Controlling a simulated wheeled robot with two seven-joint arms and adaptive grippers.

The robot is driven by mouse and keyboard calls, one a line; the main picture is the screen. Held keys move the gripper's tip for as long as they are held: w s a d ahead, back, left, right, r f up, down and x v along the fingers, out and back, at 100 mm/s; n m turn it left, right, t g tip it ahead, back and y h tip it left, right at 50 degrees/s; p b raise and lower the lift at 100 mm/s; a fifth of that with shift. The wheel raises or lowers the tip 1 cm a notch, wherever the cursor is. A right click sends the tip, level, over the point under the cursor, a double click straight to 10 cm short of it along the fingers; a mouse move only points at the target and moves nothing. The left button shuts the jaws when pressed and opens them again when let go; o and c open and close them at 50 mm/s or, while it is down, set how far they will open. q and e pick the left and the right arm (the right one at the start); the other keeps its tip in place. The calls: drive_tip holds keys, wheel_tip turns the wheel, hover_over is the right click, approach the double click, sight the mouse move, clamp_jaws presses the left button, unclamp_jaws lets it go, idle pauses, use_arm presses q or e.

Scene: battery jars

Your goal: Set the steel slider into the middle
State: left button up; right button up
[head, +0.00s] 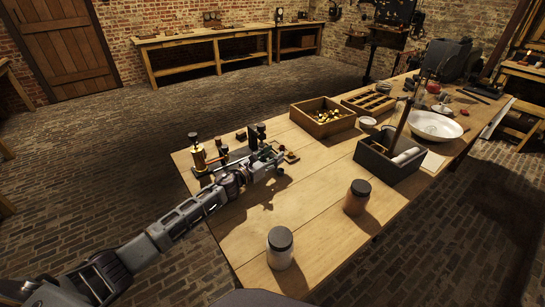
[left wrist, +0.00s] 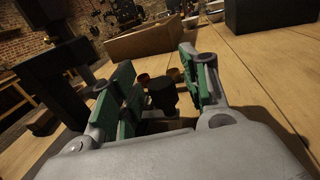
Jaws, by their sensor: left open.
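A dark apparatus with a brass column (head: 198,158) and several dark upright posts (head: 252,137) stands at the far left corner of the workbench. My left gripper (head: 268,160) is at its right end, low over the bench. In the left wrist view my gripper's green-padded fingers (left wrist: 160,88) are open. A dark knob with a wider top (left wrist: 162,92) shows between them, with gaps visible beside it. I cannot tell whether this knob belongs to the steel slider. The slider is not clearly seen; my gripper and arm cover part of the apparatus. My right gripper is not in view.
A wooden box of brass pieces (head: 322,118), a slotted tray (head: 369,103), a grey tool caddy (head: 388,165) and a white bowl (head: 434,126) stand farther right. Two lidded jars (head: 280,250) (head: 357,197) stand near the front. The bench (head: 310,190) is clear between them and the apparatus.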

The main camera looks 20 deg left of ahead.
use_arm(q)
drive_tip(key=c, duration=0.7)
clamp_jaws()
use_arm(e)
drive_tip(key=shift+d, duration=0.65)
use_arm(q)
drive_tip(key=shift+v, duration=0.75)
drive_tip(key=shift+s+a+f, duration=0.1)
drive_tip(key=shift+s+a, duration=0.8)
drive_tip(key=shift+s+a+b, duration=0.25)
drive_tip(key=shift+s+b, duration=0.1)
drive_tip(key=shift+v, duration=1.05)
drive_tip(key=shift+s+a+b, duration=0.25)
drive_tip(key=shift+a+b, duration=0.05)
drive_tip(key=shift+a, duration=0.2)
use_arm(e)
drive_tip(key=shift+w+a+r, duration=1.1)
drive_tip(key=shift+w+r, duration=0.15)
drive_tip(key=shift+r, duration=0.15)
